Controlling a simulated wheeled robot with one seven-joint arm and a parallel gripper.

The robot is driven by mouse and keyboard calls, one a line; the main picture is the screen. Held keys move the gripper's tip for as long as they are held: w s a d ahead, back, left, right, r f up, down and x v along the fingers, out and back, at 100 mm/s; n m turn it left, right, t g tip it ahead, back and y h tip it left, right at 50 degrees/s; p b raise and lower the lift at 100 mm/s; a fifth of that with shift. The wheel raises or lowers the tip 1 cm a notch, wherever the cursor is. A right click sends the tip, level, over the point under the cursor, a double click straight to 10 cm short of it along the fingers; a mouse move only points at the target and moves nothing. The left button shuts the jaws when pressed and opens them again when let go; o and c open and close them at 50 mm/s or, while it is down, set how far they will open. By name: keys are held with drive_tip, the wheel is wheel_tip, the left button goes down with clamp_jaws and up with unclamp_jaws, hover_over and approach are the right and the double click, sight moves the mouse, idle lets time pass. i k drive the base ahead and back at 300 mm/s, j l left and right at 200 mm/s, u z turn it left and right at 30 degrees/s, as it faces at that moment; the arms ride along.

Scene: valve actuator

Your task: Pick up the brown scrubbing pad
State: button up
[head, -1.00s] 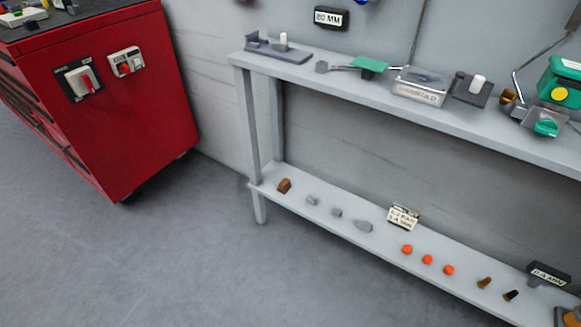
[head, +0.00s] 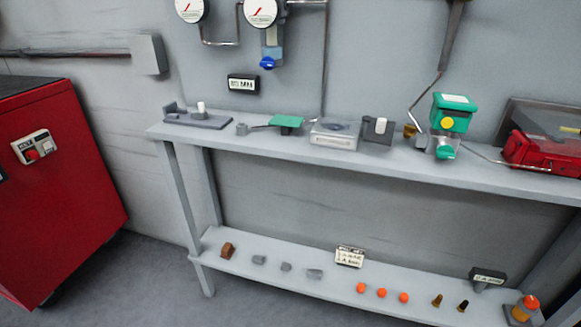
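A small brown block, which looks like the brown scrubbing pad (head: 227,250), sits at the left end of the lower shelf (head: 320,284) of the grey bench. It is the leftmost item in a row on that shelf. A grey piece (head: 259,260) lies to its right, apart from it. My gripper and arm do not show in the head view.
More grey pieces (head: 286,267), a label (head: 350,256) and orange caps (head: 382,293) follow along the lower shelf. The bench top (head: 390,160) overhangs it. Bench legs (head: 183,215) stand close to the pad's left. A red cabinet (head: 60,190) stands at left; floor between is clear.

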sight(227, 251)
drive_tip(key=i+j+u, duration=0.2)
drive_tip(key=i+j, duration=0.2)
drive_tip(key=i+j+u, duration=0.15)
drive_tip(key=i+j, duration=0.15)
drive_tip(key=i, duration=0.25)
drive_tip(key=i+j+u, duration=0.2)
drive_tip(key=i, duration=0.3)
drive_tip(key=i+j+u, duration=0.2)
drive_tip(key=i, duration=0.3)
drive_tip(key=i+j+u, duration=0.2)
drive_tip(key=i, duration=0.35)
